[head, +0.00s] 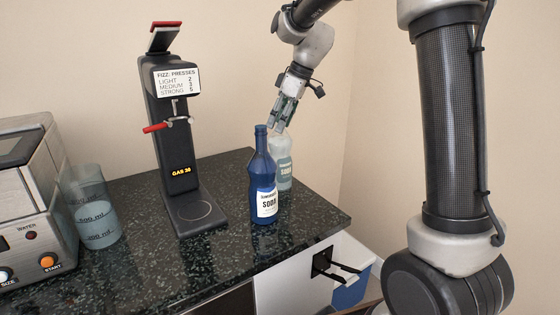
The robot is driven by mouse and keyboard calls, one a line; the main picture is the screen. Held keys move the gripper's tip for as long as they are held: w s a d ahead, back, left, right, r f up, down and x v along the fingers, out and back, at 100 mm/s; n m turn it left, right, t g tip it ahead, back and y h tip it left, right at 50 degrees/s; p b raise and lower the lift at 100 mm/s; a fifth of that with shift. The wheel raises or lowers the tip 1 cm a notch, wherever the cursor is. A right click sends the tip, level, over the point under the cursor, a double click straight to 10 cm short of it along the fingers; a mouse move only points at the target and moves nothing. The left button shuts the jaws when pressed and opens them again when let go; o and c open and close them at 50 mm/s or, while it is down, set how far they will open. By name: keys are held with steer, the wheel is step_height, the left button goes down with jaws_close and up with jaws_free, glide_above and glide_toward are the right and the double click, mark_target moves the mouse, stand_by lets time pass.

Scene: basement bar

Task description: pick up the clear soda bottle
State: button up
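The clear soda bottle (283,165) stands upright on the dark speckled counter, pale with a whitish label. The blue soda bottle in front of it hides part of its left side. My gripper (280,126) points down at the clear bottle's top, its fingers beside or around the neck. The neck is largely hidden, and I cannot tell whether the fingers touch it or how far apart they are.
The blue bottle (263,190) with a SODA label stands close in front. A black soda machine (172,140) stands left of it. A measuring jug (95,205) and a metal appliance (38,215) are farther left. The counter (300,226) is clear at the right front.

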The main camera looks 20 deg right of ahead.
jaws_close()
